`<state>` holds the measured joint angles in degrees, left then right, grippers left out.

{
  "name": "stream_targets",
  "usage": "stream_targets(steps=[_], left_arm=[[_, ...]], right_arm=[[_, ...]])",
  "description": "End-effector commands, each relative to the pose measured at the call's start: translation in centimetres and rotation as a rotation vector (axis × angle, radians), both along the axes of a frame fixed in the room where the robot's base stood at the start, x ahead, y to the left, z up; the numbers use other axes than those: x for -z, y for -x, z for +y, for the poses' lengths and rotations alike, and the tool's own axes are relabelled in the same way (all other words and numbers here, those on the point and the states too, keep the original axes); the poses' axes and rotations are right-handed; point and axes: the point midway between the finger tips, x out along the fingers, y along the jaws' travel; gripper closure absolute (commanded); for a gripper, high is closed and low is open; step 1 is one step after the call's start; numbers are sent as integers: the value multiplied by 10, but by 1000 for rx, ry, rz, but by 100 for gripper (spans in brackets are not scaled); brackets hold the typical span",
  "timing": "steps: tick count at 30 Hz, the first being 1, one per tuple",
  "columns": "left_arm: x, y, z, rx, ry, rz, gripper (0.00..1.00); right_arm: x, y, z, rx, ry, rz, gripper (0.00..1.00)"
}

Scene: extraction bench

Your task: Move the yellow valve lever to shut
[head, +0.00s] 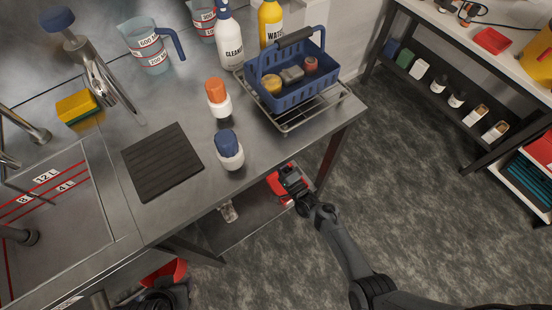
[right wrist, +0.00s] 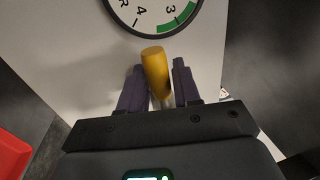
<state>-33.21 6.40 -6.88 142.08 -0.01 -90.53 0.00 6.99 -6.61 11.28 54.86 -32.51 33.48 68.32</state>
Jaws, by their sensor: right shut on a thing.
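In the right wrist view the yellow valve lever (right wrist: 155,70) stands between the two dark fingers of my right gripper (right wrist: 158,88), which is shut on it. The lever's rounded yellow end sticks out past the fingers, and its lower part is hidden by the gripper. In the head view my right gripper (head: 293,180) is at the bench's front edge, near its right corner, and the lever cannot be made out there. The dark end of my left arm shows at the bottom left of the head view, cut by the frame; its fingers cannot be made out.
A round dial (right wrist: 155,12) with a green band is just beyond the lever. A red object (head: 276,187) is beside my right gripper. The bench holds a blue basket (head: 290,95) on a wire rack, bottles and a black mat (head: 162,160). Open floor lies to the right.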

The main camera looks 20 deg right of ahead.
Motion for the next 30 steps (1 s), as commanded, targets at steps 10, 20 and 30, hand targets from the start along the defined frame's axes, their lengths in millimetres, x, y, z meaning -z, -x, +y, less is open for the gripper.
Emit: stream_targets(steps=[10,20,30], left_arm=[[0,0,2,6,-9,0,57],[-2,0,3,9,-14,0,57],[-16,0,1,4,-5,0,57]], right_arm=[[-2,-1,0,0,-2,-5,50],[0,5,-2,1,0,-1,50],[9,54,-15,1,1,0,50]])
